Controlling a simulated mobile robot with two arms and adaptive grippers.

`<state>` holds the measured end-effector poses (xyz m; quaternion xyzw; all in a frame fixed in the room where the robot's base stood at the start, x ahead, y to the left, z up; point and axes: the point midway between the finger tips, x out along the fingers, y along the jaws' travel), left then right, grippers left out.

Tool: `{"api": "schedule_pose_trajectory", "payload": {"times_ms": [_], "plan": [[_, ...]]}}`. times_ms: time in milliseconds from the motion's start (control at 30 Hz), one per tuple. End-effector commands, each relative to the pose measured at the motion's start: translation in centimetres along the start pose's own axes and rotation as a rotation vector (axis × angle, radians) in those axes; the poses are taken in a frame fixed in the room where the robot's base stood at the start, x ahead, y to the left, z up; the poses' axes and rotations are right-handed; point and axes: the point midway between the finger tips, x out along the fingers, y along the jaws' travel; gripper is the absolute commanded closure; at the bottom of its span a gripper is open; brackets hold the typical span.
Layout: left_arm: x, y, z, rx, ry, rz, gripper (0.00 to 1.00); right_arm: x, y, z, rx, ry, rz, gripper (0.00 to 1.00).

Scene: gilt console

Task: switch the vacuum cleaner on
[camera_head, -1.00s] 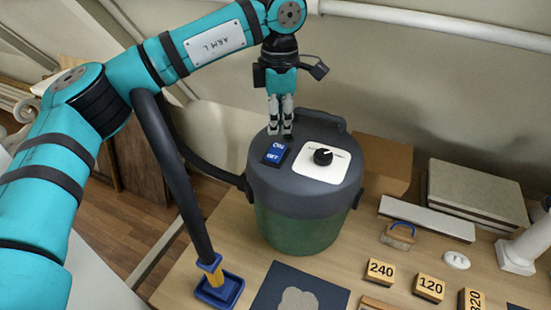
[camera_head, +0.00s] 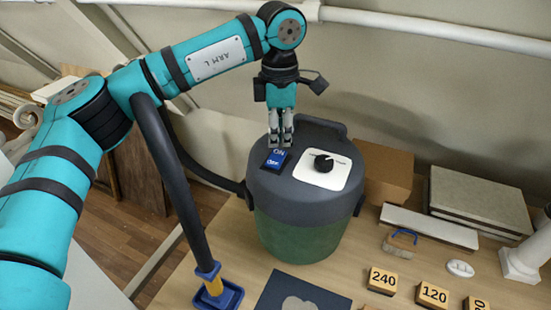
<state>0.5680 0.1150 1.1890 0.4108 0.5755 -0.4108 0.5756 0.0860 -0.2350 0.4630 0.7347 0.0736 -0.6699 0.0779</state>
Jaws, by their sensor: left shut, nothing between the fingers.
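The vacuum cleaner (camera_head: 300,230) has a green drum and a dark grey lid and stands upright on the wooden table. On its lid is a blue rocker switch (camera_head: 273,173), marked ON on the far half and OFF on the near half. The ON half looks darker than the OFF half. My left gripper (camera_head: 280,144) is shut and empty, pointing down, with its fingertips at the far ON end of the switch. I cannot tell whether they touch it. A black dial (camera_head: 323,163) sits on a white plate right of the switch. My right gripper is not in view.
A dark hose (camera_head: 175,175) runs from the cleaner to a blue and yellow nozzle (camera_head: 217,290) on the table's left. A cardboard box (camera_head: 385,172), grey slabs (camera_head: 478,198), a brush (camera_head: 400,243) and numbered blocks (camera_head: 382,281) lie to the right. The wall is close behind.

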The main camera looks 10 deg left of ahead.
Motion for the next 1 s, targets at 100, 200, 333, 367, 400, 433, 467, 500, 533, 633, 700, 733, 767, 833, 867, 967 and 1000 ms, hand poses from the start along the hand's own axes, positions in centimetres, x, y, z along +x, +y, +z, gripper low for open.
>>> {"api": "schedule_pose_trajectory", "payload": {"times_ms": [100, 200, 333, 367, 400, 433, 467, 500, 533, 633, 700, 733, 767, 833, 867, 967, 1000], "plan": [[0.00, 0.00, 0.01, 0.000, 0.000, 0.000, 1.00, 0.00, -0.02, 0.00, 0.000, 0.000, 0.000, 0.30], [0.00, 0.00, 0.01, 0.000, 0.000, 0.000, 1.00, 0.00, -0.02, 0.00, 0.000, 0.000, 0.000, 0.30], [0.00, -0.01, 0.01, 0.000, 0.000, 0.000, 1.00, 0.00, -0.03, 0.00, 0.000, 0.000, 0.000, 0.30], [0.00, -0.01, 0.01, 0.000, 0.000, 0.000, 1.00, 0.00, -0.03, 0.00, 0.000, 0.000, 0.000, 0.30], [0.00, -0.01, 0.02, 0.000, 0.000, 0.000, 1.00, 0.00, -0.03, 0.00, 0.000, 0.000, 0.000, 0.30], [0.00, -0.01, 0.02, 0.000, 0.000, 0.000, 1.00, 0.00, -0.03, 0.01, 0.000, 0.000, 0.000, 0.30], [0.00, -0.01, 0.02, 0.000, 0.000, 0.000, 1.00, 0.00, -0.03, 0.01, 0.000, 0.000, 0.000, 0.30], [0.00, -0.01, 0.01, 0.000, 0.000, 0.000, 1.00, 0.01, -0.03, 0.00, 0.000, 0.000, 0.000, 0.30], [0.01, -0.01, 0.01, 0.000, 0.000, 0.000, 1.00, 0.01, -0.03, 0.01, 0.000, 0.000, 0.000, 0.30], [0.08, -0.01, 0.01, 0.000, 0.000, 0.000, 1.00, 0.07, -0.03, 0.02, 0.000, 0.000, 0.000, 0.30], [0.17, -0.01, 0.01, 0.000, 0.000, 0.000, 1.00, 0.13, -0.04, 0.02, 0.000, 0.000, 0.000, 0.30], [0.22, -0.01, 0.01, 0.000, 0.000, 0.000, 1.00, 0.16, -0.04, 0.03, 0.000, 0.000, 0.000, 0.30], [0.27, -0.01, 0.01, 0.000, 0.000, 0.000, 1.00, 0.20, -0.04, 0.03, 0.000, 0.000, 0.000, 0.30], [0.38, 0.00, 0.01, 0.000, 0.000, 0.000, 1.00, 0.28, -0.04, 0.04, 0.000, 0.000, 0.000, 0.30], [0.43, 0.00, 0.01, 0.000, 0.000, 0.000, 1.00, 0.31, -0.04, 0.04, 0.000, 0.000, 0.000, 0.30], [0.58, 0.00, 0.01, 0.000, 0.000, 0.000, 1.00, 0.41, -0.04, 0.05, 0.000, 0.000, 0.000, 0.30], [0.64, 0.00, 0.01, 0.000, 0.000, 0.000, 1.00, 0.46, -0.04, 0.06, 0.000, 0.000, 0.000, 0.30]]}}
